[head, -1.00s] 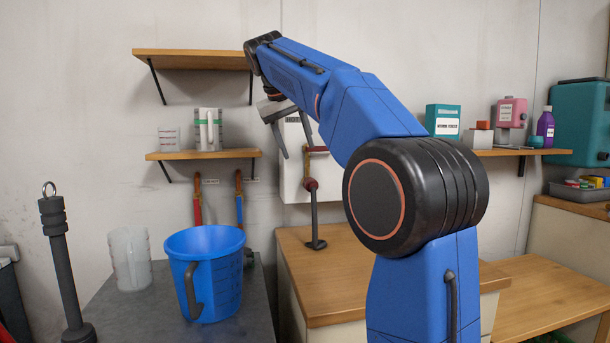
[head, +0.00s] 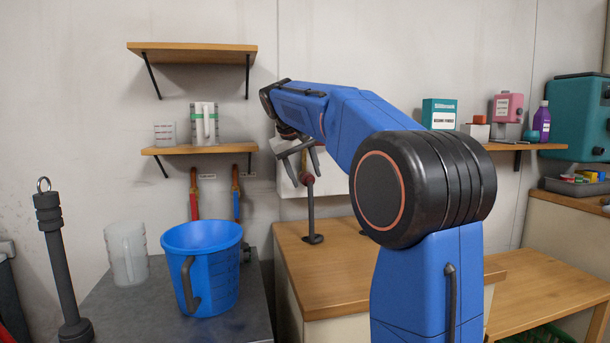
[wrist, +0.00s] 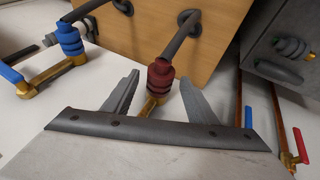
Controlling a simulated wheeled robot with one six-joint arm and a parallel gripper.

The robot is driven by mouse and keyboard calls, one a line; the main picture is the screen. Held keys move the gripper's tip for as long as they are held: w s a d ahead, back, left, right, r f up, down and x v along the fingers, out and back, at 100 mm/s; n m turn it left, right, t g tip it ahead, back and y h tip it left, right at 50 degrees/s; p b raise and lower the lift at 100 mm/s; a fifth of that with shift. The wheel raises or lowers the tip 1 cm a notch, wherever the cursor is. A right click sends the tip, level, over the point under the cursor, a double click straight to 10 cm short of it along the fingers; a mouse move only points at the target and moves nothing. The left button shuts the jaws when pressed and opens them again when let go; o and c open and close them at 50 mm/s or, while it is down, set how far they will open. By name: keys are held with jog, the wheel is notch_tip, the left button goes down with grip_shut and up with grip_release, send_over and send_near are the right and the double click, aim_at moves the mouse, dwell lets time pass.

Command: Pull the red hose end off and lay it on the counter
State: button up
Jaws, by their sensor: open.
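The red hose end (wrist: 159,75) is a ribbed red collar on a brass spout, with a dark hose (wrist: 181,36) running from it to the wooden counter (wrist: 132,30). My gripper (wrist: 160,78) is open, with one finger on each side of the red hose end and visible gaps between. In the head view the red hose end (head: 308,179) is small, at the top of the dark upright hose (head: 311,215) above the counter (head: 350,270). My gripper (head: 307,174) is close around it there, and its fingers partly hide the fitting.
A blue hose end (wrist: 70,40) on a brass tap is at left in the wrist view. A blue bucket (head: 203,265) and a clear jug (head: 126,252) stand on the grey worktop. A shelf (head: 200,149) is above. The counter's front is clear.

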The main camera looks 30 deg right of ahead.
jog(key=c, duration=1.2)
jog(key=shift+s+a, duration=0.25)
jog(key=shift+s, duration=0.6)
jog(key=shift+s+a, duration=0.2)
jog(key=shift+s, duration=0.6)
jog(key=shift+s+a, duration=0.25)
jog(key=shift+s, duration=0.6)
